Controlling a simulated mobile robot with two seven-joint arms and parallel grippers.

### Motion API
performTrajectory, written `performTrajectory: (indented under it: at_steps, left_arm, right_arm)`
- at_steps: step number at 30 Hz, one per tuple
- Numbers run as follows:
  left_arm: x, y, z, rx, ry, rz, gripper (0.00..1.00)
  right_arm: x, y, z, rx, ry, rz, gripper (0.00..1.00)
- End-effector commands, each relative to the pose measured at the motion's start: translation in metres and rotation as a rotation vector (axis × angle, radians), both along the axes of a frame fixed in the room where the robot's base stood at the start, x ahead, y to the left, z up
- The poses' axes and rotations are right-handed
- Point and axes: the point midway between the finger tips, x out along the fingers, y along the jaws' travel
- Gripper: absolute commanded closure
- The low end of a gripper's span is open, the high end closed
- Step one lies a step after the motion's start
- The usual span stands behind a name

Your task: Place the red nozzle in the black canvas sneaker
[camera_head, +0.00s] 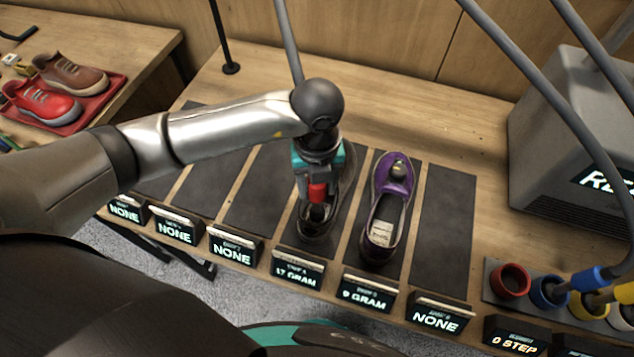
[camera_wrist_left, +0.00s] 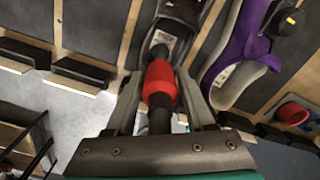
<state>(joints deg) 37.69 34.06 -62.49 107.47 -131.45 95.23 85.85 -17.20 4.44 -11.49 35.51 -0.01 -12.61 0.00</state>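The black canvas sneaker (camera_head: 316,222) stands on a dark pad behind the sign reading 17 GRAM, partly hidden by my left gripper. It also shows in the wrist view (camera_wrist_left: 180,12), close ahead of the fingers. My left gripper (camera_head: 316,185) points down over it, with its fingers closed around the red nozzle (camera_head: 317,193). In the wrist view the red nozzle (camera_wrist_left: 159,82) sits between both fingers. Its dark tip points into the shoe opening; whether it touches the shoe inside I cannot tell. My right gripper is not in view.
A purple sneaker (camera_head: 388,205) stands close to the right on its own pad. Other pads are empty. Colored holders, including a red one (camera_head: 510,280), stand at the right beside a grey machine (camera_head: 575,150). A red tray (camera_head: 95,115) with shoes is at the left.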

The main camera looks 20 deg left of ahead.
Motion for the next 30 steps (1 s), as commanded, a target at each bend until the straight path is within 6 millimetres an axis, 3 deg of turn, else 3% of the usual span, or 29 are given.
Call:
performTrajectory:
  at_steps: [5,16,30]
  left_arm:
    - [0.000,0.000,0.000,0.000,0.000,0.000,0.26]
    - [0.001,0.000,0.009,-0.001,-0.003,0.000,0.26]
    - [0.001,0.000,0.102,0.000,-0.004,-0.001,0.26]
  right_arm:
    - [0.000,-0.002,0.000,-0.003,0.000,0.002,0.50]
    - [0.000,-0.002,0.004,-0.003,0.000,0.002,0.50]
    - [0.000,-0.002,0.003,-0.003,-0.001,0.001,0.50]
